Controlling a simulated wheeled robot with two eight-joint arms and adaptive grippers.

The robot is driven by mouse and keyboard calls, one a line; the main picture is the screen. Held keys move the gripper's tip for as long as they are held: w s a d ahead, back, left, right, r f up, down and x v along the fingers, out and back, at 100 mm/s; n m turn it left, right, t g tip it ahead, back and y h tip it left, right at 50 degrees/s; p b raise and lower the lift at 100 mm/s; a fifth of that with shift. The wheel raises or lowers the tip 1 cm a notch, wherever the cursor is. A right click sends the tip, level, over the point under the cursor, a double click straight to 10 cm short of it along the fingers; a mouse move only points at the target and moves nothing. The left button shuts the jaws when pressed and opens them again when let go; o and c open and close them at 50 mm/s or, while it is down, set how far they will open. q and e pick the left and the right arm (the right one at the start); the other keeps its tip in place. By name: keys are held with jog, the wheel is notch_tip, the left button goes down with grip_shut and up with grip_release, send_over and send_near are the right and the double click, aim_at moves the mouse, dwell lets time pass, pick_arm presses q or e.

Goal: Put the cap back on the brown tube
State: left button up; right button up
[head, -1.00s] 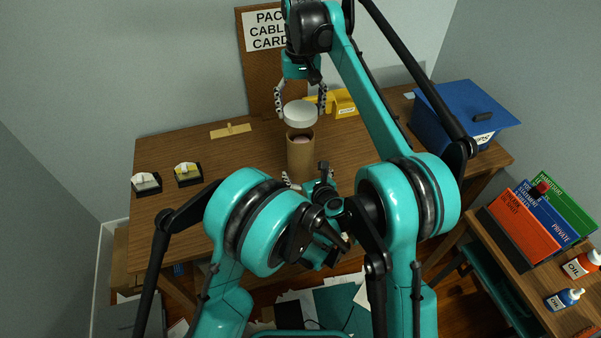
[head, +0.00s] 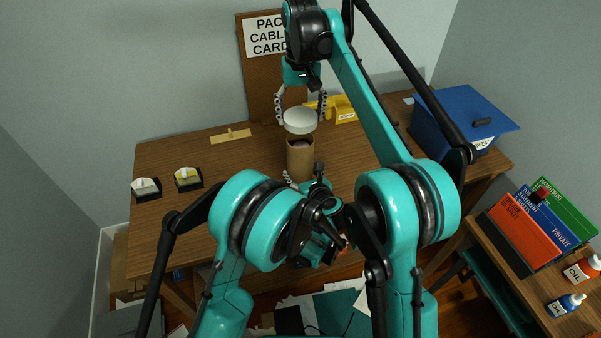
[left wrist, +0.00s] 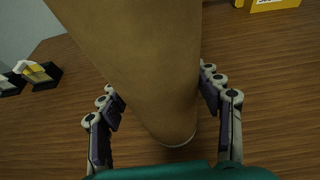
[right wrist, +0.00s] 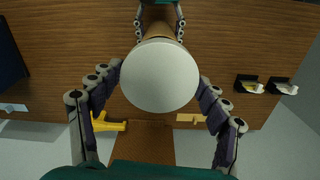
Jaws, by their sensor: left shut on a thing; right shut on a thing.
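The brown tube (head: 300,165) stands roughly upright near the middle of the desk, its open top facing up with something pinkish inside. My left gripper (head: 305,180) is shut around its lower part; the left wrist view shows the tube (left wrist: 140,60) between both fingers, with a pale lower edge. I cannot tell whether it touches the desk. The white round cap (head: 300,121) is in my right gripper (head: 301,117), shut on its sides, just above and behind the tube's opening. The opening still shows below the cap. In the right wrist view the cap (right wrist: 159,76) hides most of the tube.
A corkboard (head: 258,75) with a sign stands behind the tube. A yellow object (head: 345,110) lies to its right, and a blue box (head: 450,125) stands at the desk's right. Two small black trays (head: 188,178) sit at the left. The desk left of the tube is mostly clear.

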aim_at(300, 136)
jog(key=shift+f, duration=2.4)
jog(key=shift+f, duration=0.9)
jog(key=shift+f, duration=0.6)
jog(key=o, duration=1)
notch_tip(300, 136, up, 12)
